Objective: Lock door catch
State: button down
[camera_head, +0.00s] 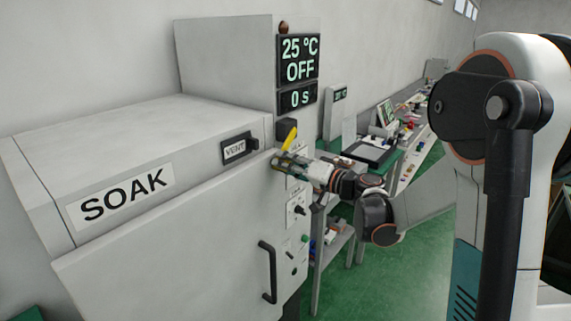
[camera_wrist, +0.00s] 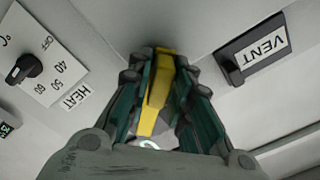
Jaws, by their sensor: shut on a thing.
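The door catch is a yellow lever (camera_head: 289,139) near the front upper corner of the grey SOAK cabinet, beside the black VENT slider. In the head view it points up and slightly right, and its lower part is hidden by my gripper (camera_head: 280,162). In the wrist view the yellow lever (camera_wrist: 155,92) lies lengthwise between the two green-padded fingers of my gripper (camera_wrist: 160,85). The fingers are closed on it. The cabinet door (camera_head: 180,250) looks flush with the cabinet front.
The VENT slider (camera_head: 240,147) is close to my gripper. A heat knob (camera_wrist: 28,68) is on the side panel. A black door handle (camera_head: 267,272) stands out lower down. Displays (camera_head: 299,60) read 25 °C, OFF and 0 s. A cluttered bench (camera_head: 400,130) stands behind.

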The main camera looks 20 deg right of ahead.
jog(key=c, duration=1.6)
grip_release()
jog(key=shift+f, duration=0.1)
jog(key=shift+o, duration=0.2)
jog(key=v, duration=1.2)
